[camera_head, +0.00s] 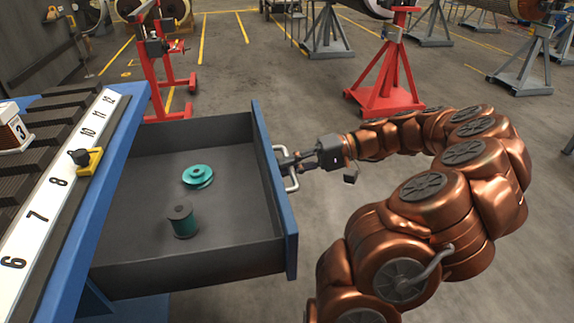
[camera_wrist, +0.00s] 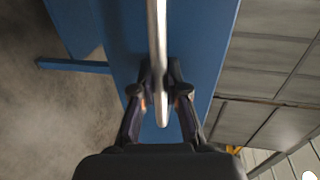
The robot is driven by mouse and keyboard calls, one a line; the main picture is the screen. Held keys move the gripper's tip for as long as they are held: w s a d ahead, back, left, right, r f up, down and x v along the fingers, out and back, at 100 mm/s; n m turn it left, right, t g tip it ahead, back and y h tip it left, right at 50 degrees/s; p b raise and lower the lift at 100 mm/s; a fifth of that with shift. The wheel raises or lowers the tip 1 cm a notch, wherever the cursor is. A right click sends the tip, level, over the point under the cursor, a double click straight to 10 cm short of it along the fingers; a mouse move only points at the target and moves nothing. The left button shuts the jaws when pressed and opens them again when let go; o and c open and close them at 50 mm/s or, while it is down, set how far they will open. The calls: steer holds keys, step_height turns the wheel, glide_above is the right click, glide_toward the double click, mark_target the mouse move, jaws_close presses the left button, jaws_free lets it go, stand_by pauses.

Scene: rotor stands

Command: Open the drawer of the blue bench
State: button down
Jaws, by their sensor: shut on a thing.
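The blue bench (camera_head: 118,135) is at the left in the head view. Its drawer (camera_head: 150,262) stands far out to the right, with dark inner walls and a blue front. A pale metal handle (camera_head: 291,182) is on the drawer front. My gripper (camera_head: 287,161) is at the handle, outside the drawer. In the wrist view my gripper (camera_wrist: 161,92) has its two fingers shut on the handle bar (camera_wrist: 157,40), with the blue drawer front (camera_wrist: 195,45) behind it. The fingertips' far sides are hidden.
In the drawer lie a teal disc-shaped part (camera_head: 198,176) and a dark teal spool (camera_head: 183,221). A numbered white strip (camera_head: 48,205) with a yellow-and-black slider (camera_head: 87,160) runs along the bench top. A red stand (camera_head: 385,88) is behind my arm.

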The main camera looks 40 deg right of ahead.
steer(key=shift+w+d, duration=0.1)
steer(key=shift+d, duration=0.05)
steer(key=c, duration=1.2)
jaws_free()
steer(key=shift+d, duration=0.1)
steer(key=shift+v, duration=3.7)
